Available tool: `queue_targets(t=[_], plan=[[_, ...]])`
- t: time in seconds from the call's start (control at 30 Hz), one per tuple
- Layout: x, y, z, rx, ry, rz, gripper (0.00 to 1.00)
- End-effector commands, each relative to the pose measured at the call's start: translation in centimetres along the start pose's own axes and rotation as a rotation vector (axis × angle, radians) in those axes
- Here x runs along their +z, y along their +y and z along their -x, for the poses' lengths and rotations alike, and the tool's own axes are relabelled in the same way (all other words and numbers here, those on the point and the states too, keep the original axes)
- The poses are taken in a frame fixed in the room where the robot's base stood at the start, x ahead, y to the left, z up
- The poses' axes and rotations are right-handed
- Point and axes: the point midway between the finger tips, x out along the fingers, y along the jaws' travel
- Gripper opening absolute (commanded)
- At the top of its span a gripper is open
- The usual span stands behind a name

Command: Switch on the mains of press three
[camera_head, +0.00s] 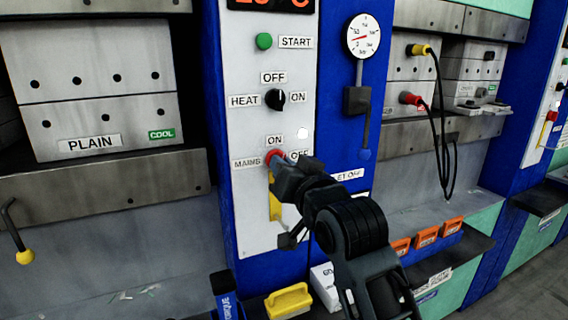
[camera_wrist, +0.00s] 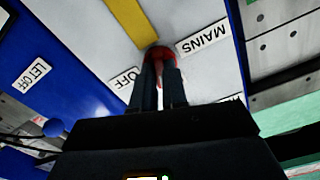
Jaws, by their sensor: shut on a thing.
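The mains switch has a red knob (camera_head: 272,155) on the white panel of a blue press column. MAINS is printed at its left, ON above it and OFF at its right. A yellow strip (camera_head: 274,200) lies just below the knob. My gripper (camera_head: 277,168) reaches in from the lower right and covers part of the knob. In the wrist view the red knob (camera_wrist: 159,54) sits between the two dark fingertips of my gripper (camera_wrist: 160,78), which are shut on it. Its exact pointing direction is hidden by the fingers.
Above are the black heat selector (camera_head: 275,99), the green start button (camera_head: 264,41) and a red display (camera_head: 271,4). A gauge (camera_head: 363,36) and a lever (camera_head: 357,99) stand at right. A yellow handle (camera_head: 289,300) lies below. The PLAIN platens (camera_head: 90,90) are at left.

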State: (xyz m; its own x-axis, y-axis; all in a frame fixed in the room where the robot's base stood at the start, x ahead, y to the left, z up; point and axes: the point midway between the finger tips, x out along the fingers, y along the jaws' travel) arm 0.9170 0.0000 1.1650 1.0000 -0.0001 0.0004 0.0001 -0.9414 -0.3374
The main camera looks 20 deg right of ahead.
Motion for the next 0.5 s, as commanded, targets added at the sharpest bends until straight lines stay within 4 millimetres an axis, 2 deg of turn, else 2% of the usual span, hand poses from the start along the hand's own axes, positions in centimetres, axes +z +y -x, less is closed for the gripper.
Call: queue_targets(t=[0.23, 0.5], plan=[[0.06, 0.04, -0.01, 0.001, -0.003, 0.188, 0.00], [0.09, 0.04, -0.01, 0.001, -0.003, 0.313, 0.00]])
